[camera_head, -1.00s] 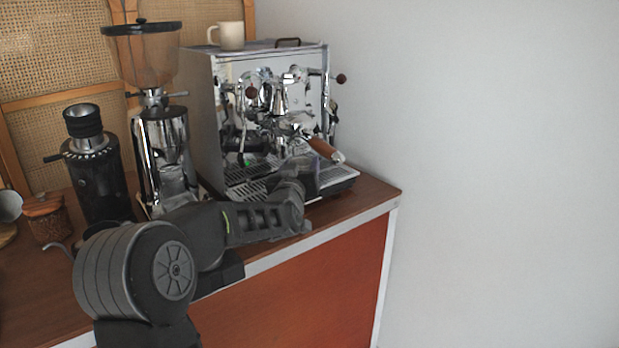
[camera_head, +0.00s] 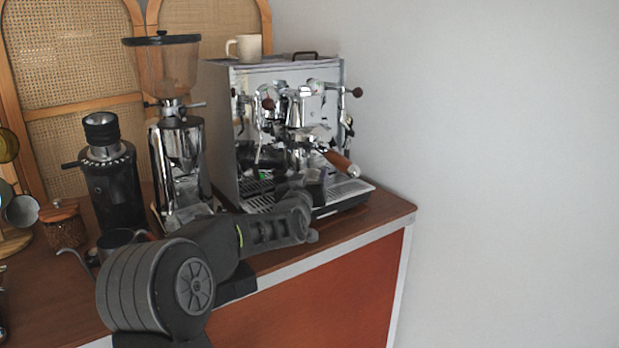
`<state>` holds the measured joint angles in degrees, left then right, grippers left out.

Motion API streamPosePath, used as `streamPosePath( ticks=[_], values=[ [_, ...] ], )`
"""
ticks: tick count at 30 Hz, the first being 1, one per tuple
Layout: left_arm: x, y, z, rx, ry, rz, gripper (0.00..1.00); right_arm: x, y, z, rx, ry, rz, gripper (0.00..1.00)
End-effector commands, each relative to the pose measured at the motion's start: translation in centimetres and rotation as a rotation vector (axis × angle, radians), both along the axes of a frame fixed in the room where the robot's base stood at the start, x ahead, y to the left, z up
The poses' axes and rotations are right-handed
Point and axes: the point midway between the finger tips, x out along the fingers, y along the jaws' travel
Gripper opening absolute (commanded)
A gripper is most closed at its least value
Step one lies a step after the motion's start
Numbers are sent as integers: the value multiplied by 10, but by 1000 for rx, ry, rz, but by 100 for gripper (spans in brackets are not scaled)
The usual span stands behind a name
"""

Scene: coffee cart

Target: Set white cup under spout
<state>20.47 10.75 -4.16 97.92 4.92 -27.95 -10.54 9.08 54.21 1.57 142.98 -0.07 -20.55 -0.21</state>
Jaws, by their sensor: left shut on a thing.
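The espresso machine (camera_head: 222,130) stands on the wooden counter, with its chrome group and wood-handled portafilter (camera_head: 342,163) facing front. Its slotted drip tray (camera_head: 348,190) lies below the portafilter. My left gripper (camera_head: 314,183) is over the drip tray, under the portafilter. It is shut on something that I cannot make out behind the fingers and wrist. A cream-white mug (camera_head: 250,47) stands upright on top of the machine. No other white cup can be seen clearly; the spout is hard to make out. My right gripper is not in view.
A chrome grinder (camera_head: 178,165) with a hopper stands close left of the machine. A black grinder (camera_head: 113,190), a wood-lidded jar (camera_head: 62,224) and a metal jug (camera_head: 115,240) are further left. The counter's right edge is just past the machine; a wall stands behind.

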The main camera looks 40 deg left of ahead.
Motion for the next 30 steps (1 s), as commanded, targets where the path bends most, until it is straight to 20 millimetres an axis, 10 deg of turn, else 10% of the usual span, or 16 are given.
streamPosePath(
  ticks=[12,13,22,30],
  values=[
    [-1,-1,-2,3,0,-1,2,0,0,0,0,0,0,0],
    [-1,-1,-2,3,0,-1,58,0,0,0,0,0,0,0],
    [-1,-1,-2,3,0,-1,82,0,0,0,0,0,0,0],
    [-2,-1,-3,2,2,-1,83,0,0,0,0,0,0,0]
  ],
)
